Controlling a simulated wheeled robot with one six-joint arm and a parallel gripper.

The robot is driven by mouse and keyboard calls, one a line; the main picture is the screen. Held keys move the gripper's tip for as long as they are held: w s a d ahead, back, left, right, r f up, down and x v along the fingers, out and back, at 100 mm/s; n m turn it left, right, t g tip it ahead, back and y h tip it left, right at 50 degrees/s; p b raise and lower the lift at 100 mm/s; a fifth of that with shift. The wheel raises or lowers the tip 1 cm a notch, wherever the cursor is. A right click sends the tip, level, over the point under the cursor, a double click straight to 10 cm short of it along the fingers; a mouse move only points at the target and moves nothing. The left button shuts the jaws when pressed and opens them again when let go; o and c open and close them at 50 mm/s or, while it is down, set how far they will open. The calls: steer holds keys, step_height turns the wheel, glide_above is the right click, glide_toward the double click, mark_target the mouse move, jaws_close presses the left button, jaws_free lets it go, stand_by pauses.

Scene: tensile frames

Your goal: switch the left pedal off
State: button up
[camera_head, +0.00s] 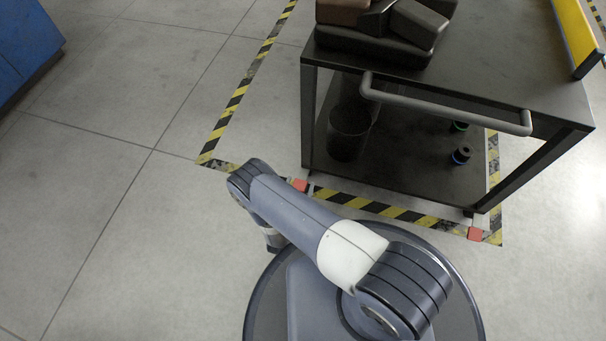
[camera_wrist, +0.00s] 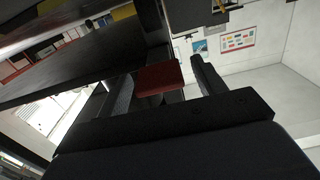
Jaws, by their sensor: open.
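The left pedal (camera_head: 298,185) is a small red tab at the foot of the cart's near left leg in the head view. A second red pedal (camera_head: 475,233) is at the near right leg. In the wrist view a red pedal (camera_wrist: 158,76) shows between the fingers of my gripper (camera_wrist: 160,70), beside a dark leg of the cart. My gripper is open, with one finger on each side of the pedal. I cannot tell whether either finger touches it. In the head view my arm hides the gripper.
The dark cart (camera_head: 480,85) has a grey handle (camera_head: 445,106) on its near side and a bin (camera_head: 349,130) on its lower shelf. Yellow-black floor tape (camera_head: 385,209) frames it. A blue cabinet (camera_head: 25,45) is at far left. The floor left of the cart is clear.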

steer(key=shift+w+d, duration=0.1)
steer(key=shift+w, duration=0.25)
steer(key=c, duration=1.4)
steer(key=shift+w+r+g+y+p, duration=0.1)
steer(key=shift+r+g+y+p, duration=0.2)
steer(key=shift+r+g+p, duration=0.65)
steer(key=shift+w+d+g+p, duration=0.1)
steer(key=shift+g+p, duration=0.35)
steer(key=shift+p, duration=0.15)
steer(key=o, duration=1.4)
